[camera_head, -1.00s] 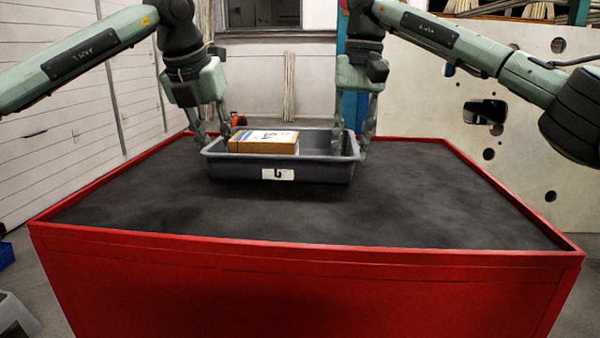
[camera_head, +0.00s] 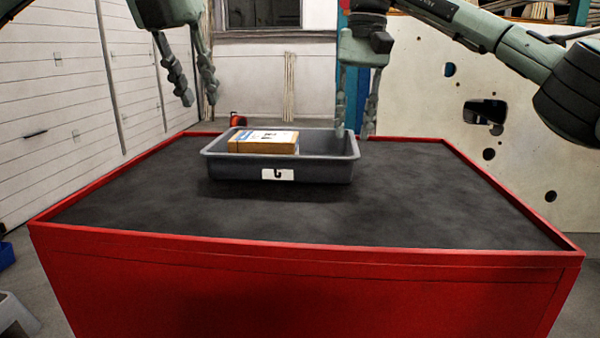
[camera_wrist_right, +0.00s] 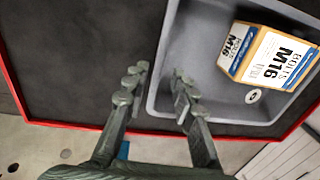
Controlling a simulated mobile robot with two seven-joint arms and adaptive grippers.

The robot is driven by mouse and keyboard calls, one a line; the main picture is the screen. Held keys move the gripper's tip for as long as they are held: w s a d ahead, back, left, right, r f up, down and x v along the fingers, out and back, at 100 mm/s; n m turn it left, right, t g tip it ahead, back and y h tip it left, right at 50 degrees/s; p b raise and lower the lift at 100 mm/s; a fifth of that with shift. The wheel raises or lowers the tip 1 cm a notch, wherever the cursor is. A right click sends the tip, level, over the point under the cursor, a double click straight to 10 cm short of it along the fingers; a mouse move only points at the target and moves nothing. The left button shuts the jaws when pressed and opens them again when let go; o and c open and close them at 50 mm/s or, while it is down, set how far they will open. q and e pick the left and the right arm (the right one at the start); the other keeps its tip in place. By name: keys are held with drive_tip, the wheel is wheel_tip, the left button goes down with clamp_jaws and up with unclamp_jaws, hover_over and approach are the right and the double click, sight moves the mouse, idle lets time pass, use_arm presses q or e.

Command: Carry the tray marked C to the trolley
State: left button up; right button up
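A grey tray (camera_head: 325,170) stands level on a dark top with a red rim. Its front label (camera_head: 277,174) has a dark mark I cannot read surely. A box (camera_head: 262,141) lies in the tray; in the right wrist view the box (camera_wrist_right: 270,58) reads "BOLTS M16". My left gripper (camera_head: 199,98) is open and empty, above and left of the tray. My right gripper (camera_head: 354,136) is open at the tray's right end, its fingertips about rim height or above. In the right wrist view, my gripper's fingers (camera_wrist_right: 156,78) lie either side of the tray's wall, apart from it.
The red-rimmed top (camera_head: 430,205) is bare in front and to both sides of the tray. A pale panel with holes (camera_head: 520,190) stands behind right, a white slatted wall (camera_head: 50,110) at left. A small red object (camera_head: 238,119) shows beyond the far rim.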

wheel_tip(320, 180, up, 8)
drive_tip(key=shift+d, duration=0.3)
drive_tip(key=shift+s, duration=0.1)
